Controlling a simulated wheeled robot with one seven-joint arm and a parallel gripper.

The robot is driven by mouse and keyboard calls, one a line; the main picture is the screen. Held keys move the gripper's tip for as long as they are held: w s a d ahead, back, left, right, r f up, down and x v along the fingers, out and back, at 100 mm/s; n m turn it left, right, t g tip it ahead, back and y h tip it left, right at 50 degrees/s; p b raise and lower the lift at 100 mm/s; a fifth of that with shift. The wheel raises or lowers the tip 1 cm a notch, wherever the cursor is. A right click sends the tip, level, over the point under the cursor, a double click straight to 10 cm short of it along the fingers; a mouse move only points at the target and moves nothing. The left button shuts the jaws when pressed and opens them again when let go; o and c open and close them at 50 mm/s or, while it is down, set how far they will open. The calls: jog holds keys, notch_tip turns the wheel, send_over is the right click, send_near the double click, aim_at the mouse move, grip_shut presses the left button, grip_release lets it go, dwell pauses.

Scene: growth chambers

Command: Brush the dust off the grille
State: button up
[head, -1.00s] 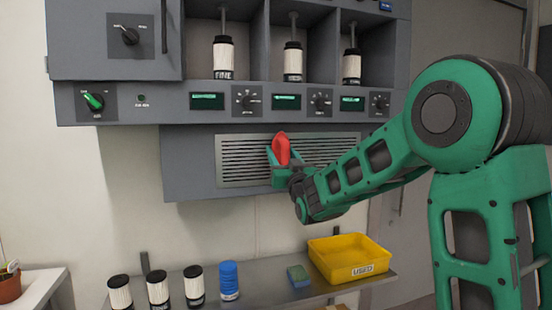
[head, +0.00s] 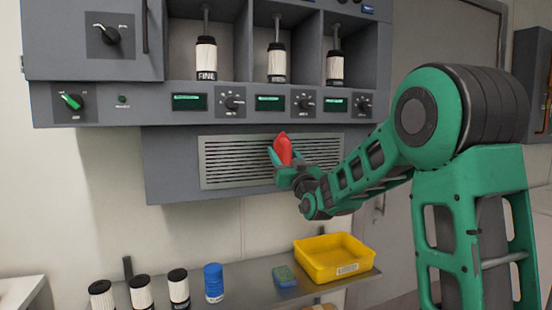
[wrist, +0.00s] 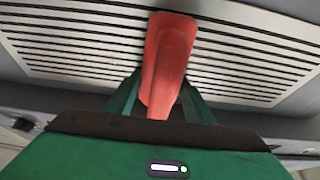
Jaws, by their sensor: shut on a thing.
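The grille (head: 225,172) is a pale slatted panel on the grey housing below the row of dials. It also fills the top of the wrist view (wrist: 75,45). My gripper (head: 284,163) is shut on a red brush (head: 283,149), held tilted slightly from upright in front of the grille, a little right of its middle. In the wrist view the red brush (wrist: 168,60) sits between my green fingers and overlaps the slats. Its bristles are hidden, and I cannot tell whether it touches the grille. Dust on the slats is too fine to make out.
A shelf below holds several white black-capped bottles (head: 179,289), a blue bottle (head: 214,283), a blue-green sponge (head: 284,276) and a yellow tray (head: 342,270). Bays above hold white canisters (head: 206,58). The control panel (head: 140,112) overhangs the grille.

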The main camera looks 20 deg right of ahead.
aim_at(248, 149)
jog(key=shift+d, duration=5.35)
jog(key=shift+a, duration=10.6)
jog(key=shift+d, duration=0.1)
jog(key=s, duration=0.6)
jog(key=shift+s, duration=1.5)
